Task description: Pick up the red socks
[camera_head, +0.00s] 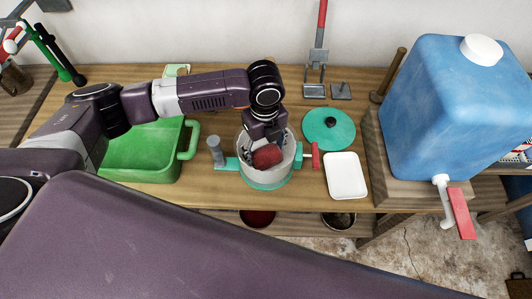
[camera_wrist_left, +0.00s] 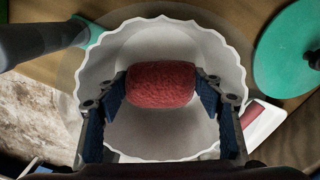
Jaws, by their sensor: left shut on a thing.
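The red socks (camera_head: 267,156) are a rolled red bundle. They also show in the left wrist view (camera_wrist_left: 161,84), between the two finger pads. My left gripper (camera_head: 265,150) is shut on them. It points down into a white scalloped bowl (camera_wrist_left: 160,136) set in a teal-based pot (camera_head: 266,182) with a grey handle and a red handle. The socks are over or inside the bowl's opening; I cannot tell whether they touch its bottom. My right gripper is not seen.
A green basin (camera_head: 140,160) stands left of the pot. A teal lid (camera_head: 328,129) and a white tray (camera_head: 346,176) lie to the right. A large blue water tank (camera_head: 450,110) with a red-handled tap stands further right.

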